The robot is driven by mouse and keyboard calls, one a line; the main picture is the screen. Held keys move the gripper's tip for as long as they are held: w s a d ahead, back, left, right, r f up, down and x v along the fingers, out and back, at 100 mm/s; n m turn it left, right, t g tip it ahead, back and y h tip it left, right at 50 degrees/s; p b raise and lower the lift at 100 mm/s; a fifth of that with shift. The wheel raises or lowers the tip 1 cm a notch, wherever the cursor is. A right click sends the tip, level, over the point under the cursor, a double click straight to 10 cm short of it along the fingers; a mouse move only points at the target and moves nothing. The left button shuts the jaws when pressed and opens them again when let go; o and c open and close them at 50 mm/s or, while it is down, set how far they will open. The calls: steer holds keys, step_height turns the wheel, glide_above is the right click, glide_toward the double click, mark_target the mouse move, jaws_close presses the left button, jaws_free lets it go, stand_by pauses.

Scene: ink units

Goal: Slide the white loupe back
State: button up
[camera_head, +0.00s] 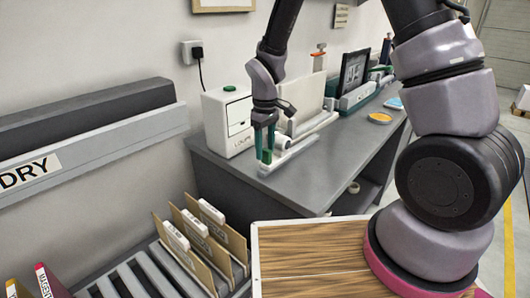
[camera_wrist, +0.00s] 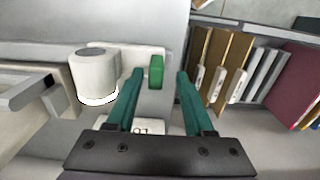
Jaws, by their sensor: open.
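The white loupe (camera_wrist: 95,75) shows in the wrist view as a short white cylinder on a pale plate. A green tab (camera_wrist: 156,72) stands up from the plate to the right of the cylinder. My gripper (camera_wrist: 160,74) is open, with its two teal fingers on either side of the tab and a gap on each side. In the head view my gripper (camera_head: 265,150) points down over the front end of the pale rail (camera_head: 292,155) on the grey bench. The green tab (camera_head: 266,157) shows low between the fingers there. My wrist and fingers partly hide the loupe in that view.
A white box (camera_head: 228,120) with a green knob stands left of my gripper on the bench (camera_head: 345,155). Upright folders (camera_head: 205,235) stand in a rack at the front.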

step_height(320, 180, up, 9)
stand_by(0.3)
steer(key=shift+r, duration=0.15)
steer(key=d+r+m+t+y, duration=0.1)
steer(key=d+r+m+t, duration=0.15)
steer(key=d+r, duration=0.5)
steer(key=s+d+r+m+t+y, duration=0.1)
steer(key=s+d+r+m+t, duration=0.3)
steer(key=s+d+r+m, duration=0.6)
steer(key=s+d+r, duration=0.2)
steer(key=s+r, duration=0.2)
steer(key=r, duration=0.1)
steer(key=shift+s+d+r+m+t, duration=0.2)
steer(key=shift+s+r+m+t, duration=0.15)
stand_by(1.5)
